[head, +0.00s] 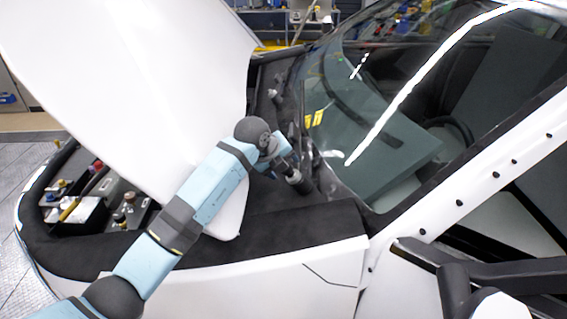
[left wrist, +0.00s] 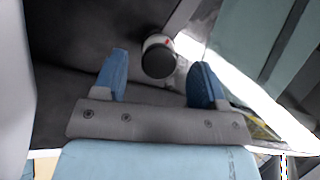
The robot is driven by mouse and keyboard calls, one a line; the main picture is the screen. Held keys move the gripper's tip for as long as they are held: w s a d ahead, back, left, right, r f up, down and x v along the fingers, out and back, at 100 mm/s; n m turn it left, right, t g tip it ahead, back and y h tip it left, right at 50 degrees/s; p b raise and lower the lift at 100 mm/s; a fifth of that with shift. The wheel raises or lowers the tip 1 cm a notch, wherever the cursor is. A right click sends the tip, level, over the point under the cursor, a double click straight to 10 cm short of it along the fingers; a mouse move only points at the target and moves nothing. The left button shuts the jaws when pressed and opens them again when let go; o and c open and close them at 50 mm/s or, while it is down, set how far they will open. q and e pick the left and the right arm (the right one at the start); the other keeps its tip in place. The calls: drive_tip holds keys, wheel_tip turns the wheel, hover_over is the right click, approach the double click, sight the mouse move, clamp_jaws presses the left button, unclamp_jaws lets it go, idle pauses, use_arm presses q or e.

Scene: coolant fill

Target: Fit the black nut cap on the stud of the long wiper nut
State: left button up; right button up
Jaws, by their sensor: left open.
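A round black cap-like part (left wrist: 158,61) shows in the left wrist view, with a pale ring and a small red mark behind it. I cannot tell whether it is the nut cap or sits on the stud. My left gripper (left wrist: 157,66) is open, its two blue fingers on either side of this part in the picture. I cannot see contact. In the head view my left arm reaches over the fender to the cowl at the windshield base, and its gripper end (head: 299,183) is small and dark there. The stud is not clearly visible. My right gripper is not in view.
The raised white hood (head: 130,70) stands left of the arm, its lower corner close to it. The windshield (head: 375,130) rises to the right. A small dark fitting (head: 276,96) stands farther back on the cowl. The engine bay with caps (head: 90,205) lies at the left.

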use_arm(q)
drive_tip(key=p+v, duration=0.7)
drive_tip(key=v, duration=0.5)
drive_tip(key=shift+r, duration=0.25)
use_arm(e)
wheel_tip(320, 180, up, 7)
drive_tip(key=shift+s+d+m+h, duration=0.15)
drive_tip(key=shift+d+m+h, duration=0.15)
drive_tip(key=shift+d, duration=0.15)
use_arm(q)
drive_tip(key=shift+s+a, duration=0.1)
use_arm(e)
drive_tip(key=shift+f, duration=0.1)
